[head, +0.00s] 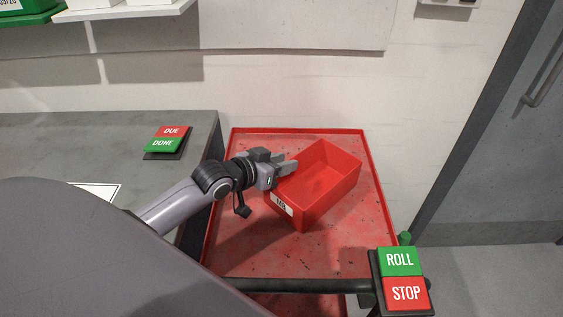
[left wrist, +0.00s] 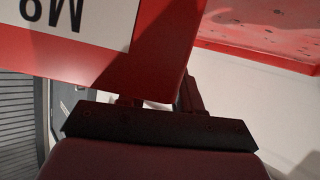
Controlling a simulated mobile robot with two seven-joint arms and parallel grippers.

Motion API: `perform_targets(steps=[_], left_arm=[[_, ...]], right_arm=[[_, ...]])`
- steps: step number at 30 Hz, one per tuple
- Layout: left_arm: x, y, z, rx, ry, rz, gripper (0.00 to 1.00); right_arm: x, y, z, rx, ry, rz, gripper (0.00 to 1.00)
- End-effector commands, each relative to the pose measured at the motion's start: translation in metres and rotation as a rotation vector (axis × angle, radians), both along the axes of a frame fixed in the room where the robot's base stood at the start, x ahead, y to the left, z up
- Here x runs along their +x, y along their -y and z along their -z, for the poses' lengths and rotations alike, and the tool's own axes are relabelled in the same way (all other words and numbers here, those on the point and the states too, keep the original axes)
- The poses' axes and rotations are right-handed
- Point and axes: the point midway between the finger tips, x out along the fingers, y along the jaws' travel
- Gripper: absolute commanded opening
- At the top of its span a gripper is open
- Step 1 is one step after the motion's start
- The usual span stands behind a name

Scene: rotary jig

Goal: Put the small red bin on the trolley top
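The small red bin (head: 316,187) is open-topped and empty, with a white label on its near left side. In the head view it is over the red trolley top (head: 225,240), turned at an angle. A dark shadow lies on the trolley top to its left, and the bin looks slightly raised; any gap beneath is hidden. My left gripper (head: 286,169) is at the bin's left rim, its fingers closed on the wall. In the left wrist view the bin's labelled wall (left wrist: 165,45) fills the upper left, close to the fingers. My right gripper is not in view.
A grey bench (head: 90,140) with a DUE/DONE sign block (head: 167,140) stands left of the trolley. A ROLL/STOP button box (head: 402,280) is at the trolley's near right corner by the handle bar (head: 300,286). A grey door (head: 500,150) is at right.

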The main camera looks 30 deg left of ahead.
Motion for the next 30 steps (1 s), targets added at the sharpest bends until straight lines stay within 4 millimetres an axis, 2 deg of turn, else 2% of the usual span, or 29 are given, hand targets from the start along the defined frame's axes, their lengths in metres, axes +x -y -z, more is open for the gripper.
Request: perform_targets(steps=[8, 24, 30], left_arm=[[-0.005, -0.002, -0.004, 0.0, -0.001, -0.001, 0.34], [-0.075, -0.018, -0.033, 0.0, -0.003, 0.0, 0.34], [-0.095, -0.023, -0.042, -0.001, -0.002, 0.0, 0.34]], right_arm=[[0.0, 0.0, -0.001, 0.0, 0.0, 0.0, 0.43], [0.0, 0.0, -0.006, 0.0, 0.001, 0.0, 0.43], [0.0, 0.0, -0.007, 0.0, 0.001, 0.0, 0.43]])
